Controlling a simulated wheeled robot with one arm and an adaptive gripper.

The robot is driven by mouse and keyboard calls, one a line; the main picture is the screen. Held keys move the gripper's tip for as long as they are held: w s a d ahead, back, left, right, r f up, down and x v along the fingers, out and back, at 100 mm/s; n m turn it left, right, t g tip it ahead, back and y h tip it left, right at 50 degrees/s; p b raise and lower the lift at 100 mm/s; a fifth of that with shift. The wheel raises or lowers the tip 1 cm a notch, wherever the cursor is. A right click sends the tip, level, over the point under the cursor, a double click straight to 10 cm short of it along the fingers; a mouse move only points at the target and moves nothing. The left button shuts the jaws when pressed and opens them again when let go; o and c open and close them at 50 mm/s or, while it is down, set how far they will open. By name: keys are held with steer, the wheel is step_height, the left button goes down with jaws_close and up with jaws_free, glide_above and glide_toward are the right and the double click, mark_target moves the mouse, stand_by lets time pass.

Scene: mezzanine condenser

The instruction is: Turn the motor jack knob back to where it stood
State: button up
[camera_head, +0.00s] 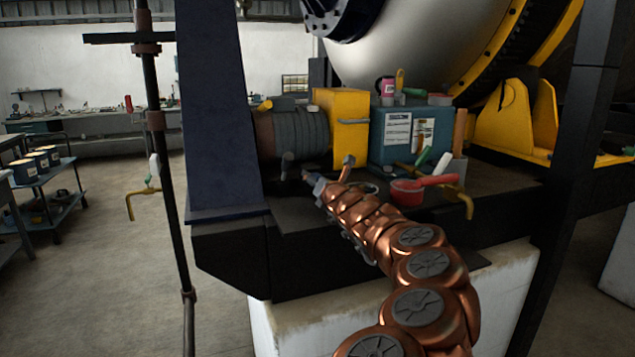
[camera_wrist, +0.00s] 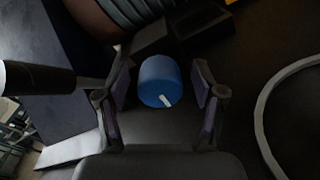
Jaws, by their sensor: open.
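The blue knob (camera_wrist: 158,78) is in the middle of the wrist view, a short round cap with a white mark low on its face, pointing down and slightly right. My gripper (camera_wrist: 161,83) is open, with one finger to the left of the knob and one to the right. Gaps show on both sides; I cannot tell how deep the fingers reach. In the head view my gripper (camera_head: 316,184) is at the dark platform, in front of the ribbed grey motor (camera_head: 292,132). The knob cannot be made out there.
A dark cylinder (camera_wrist: 38,78) juts in at the left of the wrist view, close to the left finger. A pale curved hose (camera_wrist: 265,125) lies to the right. On the platform stand a yellow housing (camera_head: 349,122), a blue box (camera_head: 410,132) and a red bowl (camera_head: 407,192).

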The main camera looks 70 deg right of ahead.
steer(key=shift+a, duration=0.1)
steer(key=shift+v, duration=5.9)
steer(key=shift+s, duration=0.1)
